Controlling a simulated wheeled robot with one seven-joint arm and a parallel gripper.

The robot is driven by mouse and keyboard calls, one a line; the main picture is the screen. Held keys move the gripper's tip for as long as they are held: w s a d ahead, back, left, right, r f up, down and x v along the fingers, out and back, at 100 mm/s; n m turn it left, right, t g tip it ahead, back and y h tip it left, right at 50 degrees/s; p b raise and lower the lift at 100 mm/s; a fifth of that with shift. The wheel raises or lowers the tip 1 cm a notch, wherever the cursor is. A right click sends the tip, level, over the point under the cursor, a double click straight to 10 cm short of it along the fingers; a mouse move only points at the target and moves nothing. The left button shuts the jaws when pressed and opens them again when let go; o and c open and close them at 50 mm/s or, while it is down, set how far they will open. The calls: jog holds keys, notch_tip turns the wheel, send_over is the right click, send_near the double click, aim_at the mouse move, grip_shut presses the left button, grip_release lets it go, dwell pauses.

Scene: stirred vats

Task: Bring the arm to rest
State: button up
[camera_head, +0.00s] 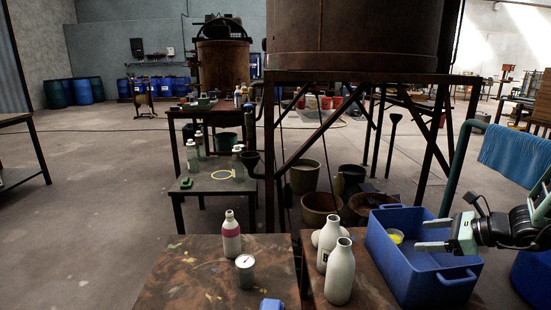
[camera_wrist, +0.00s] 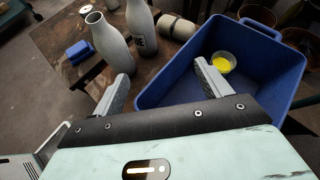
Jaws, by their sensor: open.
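My gripper (camera_head: 432,246) is at the right of the head view, held over the blue bin (camera_head: 447,284). Its two fingers are spread apart with nothing between them. In the wrist view the gripper (camera_wrist: 163,85) is also open and empty, with one finger over the bin (camera_wrist: 289,84) and the other over the brown table near the bottles. My arm reaches in from the right edge of the head view. A small cup with yellow contents (camera_head: 396,236) is inside the bin, and it also shows in the wrist view (camera_wrist: 223,62).
Grey bottles (camera_head: 340,275) stand beside the bin, and one container lies on its side (camera_wrist: 178,27). A pink-banded bottle (camera_head: 231,236), a grey can (camera_head: 245,271) and a blue object (camera_head: 271,304) are on the left table. A large vat (camera_head: 355,35) stands behind. Open floor lies left.

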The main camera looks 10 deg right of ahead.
jog(key=s+a+n+g+b, duration=0.25)
jog(key=s+a+n, duration=0.3)
jog(key=a, duration=0.35)
jog(key=s+a+n+g+b, duration=0.1)
jog(key=s+a+n+g, duration=0.4)
jog(key=a, duration=0.4)
jog(key=s+a+n+g+b, duration=0.1)
jog(key=s+a+n+g, duration=0.2)
jog(key=s+a+n, duration=0.35)
jog(key=s+a+f+n+t+h+b, duration=0.15)
jog(key=s+a+n+h+b, duration=0.4)
jog(key=s+n, duration=1)
notch_tip(320, 180, up, 30)
jog(key=w+a+n+h+p, duration=0.1)
jog(key=w+p, duration=0.1)
jog(key=p, duration=2.9)
jog(key=shift+r+h, duration=0.25)
jog(key=shift+h, duration=0.1)
